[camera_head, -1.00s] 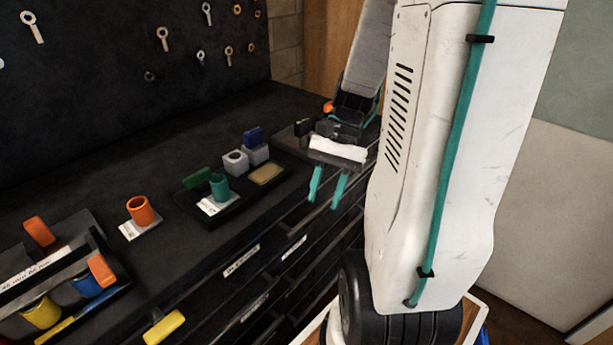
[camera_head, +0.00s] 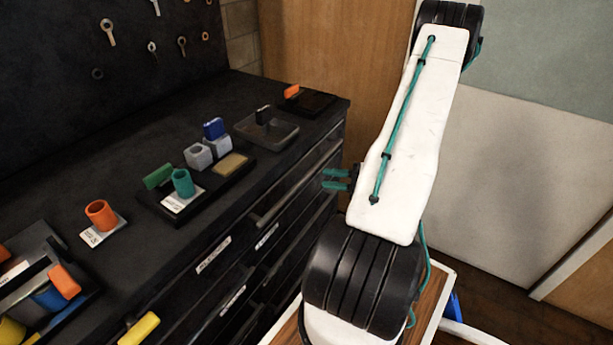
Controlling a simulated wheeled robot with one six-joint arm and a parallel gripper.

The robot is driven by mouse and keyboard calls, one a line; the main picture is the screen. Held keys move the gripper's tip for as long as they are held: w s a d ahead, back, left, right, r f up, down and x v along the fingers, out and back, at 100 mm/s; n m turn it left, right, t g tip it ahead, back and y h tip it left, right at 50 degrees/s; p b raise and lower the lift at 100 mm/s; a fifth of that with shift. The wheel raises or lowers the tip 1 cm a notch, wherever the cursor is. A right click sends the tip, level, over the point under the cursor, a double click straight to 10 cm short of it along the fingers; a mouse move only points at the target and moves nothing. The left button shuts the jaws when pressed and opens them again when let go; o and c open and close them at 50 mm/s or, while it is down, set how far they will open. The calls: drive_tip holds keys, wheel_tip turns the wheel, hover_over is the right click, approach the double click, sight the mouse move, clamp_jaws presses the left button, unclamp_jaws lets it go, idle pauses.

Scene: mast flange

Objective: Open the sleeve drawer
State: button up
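A dark workbench cabinet (camera_head: 331,146) has several drawers on its front, and those in view look shut. Pale labels mark the drawers, one on an upper drawer (camera_head: 213,255) and another further right (camera_head: 266,236). The lettering is too small to read, so I cannot tell which is the sleeve drawer. A bar handle (camera_head: 283,198) runs along the upper right drawer front. My gripper (camera_head: 326,180) points left toward the cabinet front, right of this handle. Its two teal fingers are apart with nothing between them. My arm hides the gripper's base.
On the bench top stand an orange sleeve (camera_head: 101,215), a teal sleeve (camera_head: 183,183), grey blocks (camera_head: 199,156) and a dark tray (camera_head: 266,132). A yellow piece (camera_head: 139,328) juts at the front lower left. A wooden panel (camera_head: 330,60) stands behind.

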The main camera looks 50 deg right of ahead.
sight(309, 176)
drive_tip(key=x, duration=0.7)
drive_tip(key=shift+w+a, duration=0.15)
drive_tip(key=shift+w, duration=0.15)
clamp_jaws()
